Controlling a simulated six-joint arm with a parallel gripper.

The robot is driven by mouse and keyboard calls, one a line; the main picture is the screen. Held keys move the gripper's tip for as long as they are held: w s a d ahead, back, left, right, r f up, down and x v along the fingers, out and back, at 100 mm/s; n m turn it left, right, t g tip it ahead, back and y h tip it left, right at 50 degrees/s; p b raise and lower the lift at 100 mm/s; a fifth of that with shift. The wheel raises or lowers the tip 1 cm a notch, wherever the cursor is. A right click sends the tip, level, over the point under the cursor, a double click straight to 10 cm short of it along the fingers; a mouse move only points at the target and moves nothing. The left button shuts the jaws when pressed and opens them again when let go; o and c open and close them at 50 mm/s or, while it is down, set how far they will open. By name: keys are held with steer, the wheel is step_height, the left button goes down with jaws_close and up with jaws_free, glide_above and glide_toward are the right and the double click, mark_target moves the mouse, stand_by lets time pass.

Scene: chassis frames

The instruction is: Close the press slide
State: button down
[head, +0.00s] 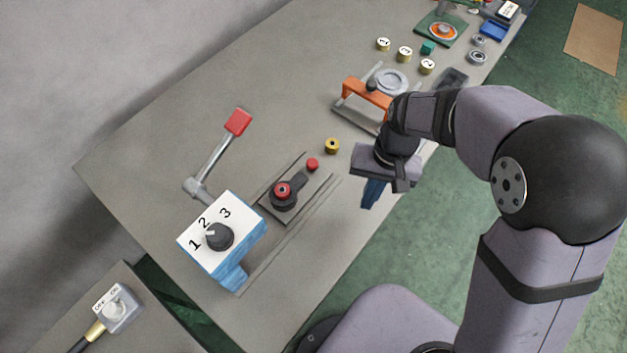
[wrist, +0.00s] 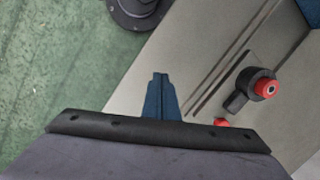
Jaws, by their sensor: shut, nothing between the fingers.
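A dark grey sliding plate (head: 268,207) lies on rails in the middle of the bench, in front of a blue-and-white dial box (head: 243,232); I take it to be the press slide. It carries a black knob with a red top (head: 284,192) and a small red peg (head: 312,164). The red-topped knob also shows at the right in the wrist view (wrist: 264,88). My gripper (head: 370,200) hangs to the right of the plate, near the bench's front edge, apart from it. Its blue fingers (wrist: 159,85) are together and empty.
A lever with a red grip (head: 238,122) rises behind the dial box. A yellow ring (head: 332,146) stands beyond the plate. An orange-handled frame (head: 366,93) and several numbered cylinders stand farther back. The bench (head: 325,235) is clear between plate and gripper.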

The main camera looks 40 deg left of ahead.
steer(key=a+r+m+g+y, duration=0.1)
steer(key=a+r+m+y, duration=0.1)
steer(key=a+r+m, duration=0.6)
steer(key=shift+w+a+r+m+g, duration=0.15)
steer(key=shift+w+a+m+g, duration=0.25)
steer(key=shift+m, duration=1.5)
steer(key=p, duration=0.3)
glide_toward(301, 197)
steer(key=f, duration=0.1)
steer(key=w+f, duration=0.1)
steer(key=f, duration=0.1)
steer(key=d+f, duration=0.1)
steer(key=f, duration=0.1)
steer(key=shift+w+f, duration=0.25)
steer(key=shift+w, duration=0.05)
steer(key=shift+s+a+r+p, duration=0.1)
steer(key=shift+s+a+p, duration=0.1)
steer(key=shift+s+a, duration=0.25)
steer(key=shift+s+a+r+p, duration=0.1)
steer(key=shift+s+a+p, duration=0.15)
steer(key=shift+s, duration=0.25)
steer(key=shift+s+a+f, duration=0.1)
steer(key=shift+s+a, duration=0.3)
steer(key=shift+s, duration=0.3)
